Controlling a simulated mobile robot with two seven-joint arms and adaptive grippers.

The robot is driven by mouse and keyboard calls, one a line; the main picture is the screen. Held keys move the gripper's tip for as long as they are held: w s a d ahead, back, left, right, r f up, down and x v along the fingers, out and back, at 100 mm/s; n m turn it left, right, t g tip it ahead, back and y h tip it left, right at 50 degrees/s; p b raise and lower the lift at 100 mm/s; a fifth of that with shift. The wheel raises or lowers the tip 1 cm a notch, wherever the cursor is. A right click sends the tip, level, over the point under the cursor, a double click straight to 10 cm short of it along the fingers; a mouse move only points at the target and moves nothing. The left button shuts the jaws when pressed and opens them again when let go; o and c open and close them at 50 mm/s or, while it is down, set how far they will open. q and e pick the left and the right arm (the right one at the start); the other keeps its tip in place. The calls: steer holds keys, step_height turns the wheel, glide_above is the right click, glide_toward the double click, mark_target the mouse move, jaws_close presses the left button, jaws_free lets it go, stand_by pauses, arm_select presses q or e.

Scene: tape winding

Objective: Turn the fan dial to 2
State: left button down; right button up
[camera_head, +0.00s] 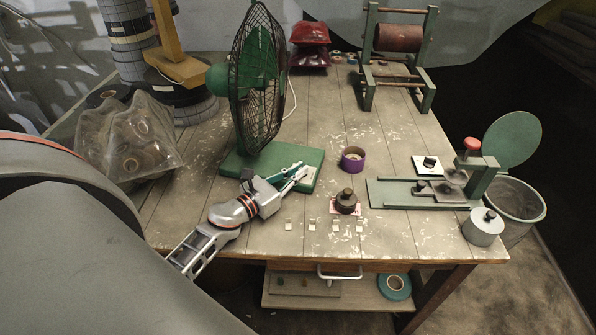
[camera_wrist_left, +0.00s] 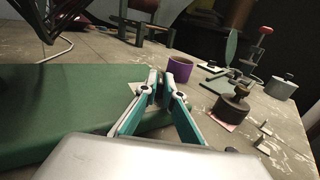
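The green fan (camera_head: 258,85) stands on a flat green base (camera_head: 240,165) on the table; the base also fills the left of the left wrist view (camera_wrist_left: 60,105). My left gripper (camera_head: 298,172) reaches over the base's front right part. In the left wrist view, its teal and grey fingers (camera_wrist_left: 167,84) come close together at the tips over the base's right end. A pale patch (camera_wrist_left: 137,88) shows on the base just left of the tips. The dial cannot be made out; the fingers may hide it. I cannot tell whether they grip it. My right gripper is not in view.
A purple tape roll (camera_head: 353,160) and a dark weight (camera_head: 346,202) stand right of the base. Several small pale pieces lie along the front edge. A green press (camera_head: 470,185) stands further right, and a bag of rolls (camera_head: 130,138) lies at left.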

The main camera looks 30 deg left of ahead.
arm_select(q)
steer(key=shift+f, duration=0.1)
steer(key=shift+h+b, duration=0.3)
steer(key=h+b, duration=0.1)
steer(key=m+h+b, duration=0.1)
steer(key=m+g+h+b, duration=0.1)
steer(key=b, duration=0.1)
steer(key=shift+a+f, duration=0.25)
steer(key=shift+f, duration=0.1)
steer(key=shift+m+h+b, duration=0.3)
steer(key=shift+m+b, duration=0.1)
steer(key=shift+r, duration=0.1)
steer(key=shift+r+m+g+h, duration=0.2)
steer(key=shift+m+g+h, duration=0.1)
steer(key=shift+g+h, duration=0.1)
steer(key=c, duration=2.2)
jaws_free()
steer(key=v, duration=1.2)
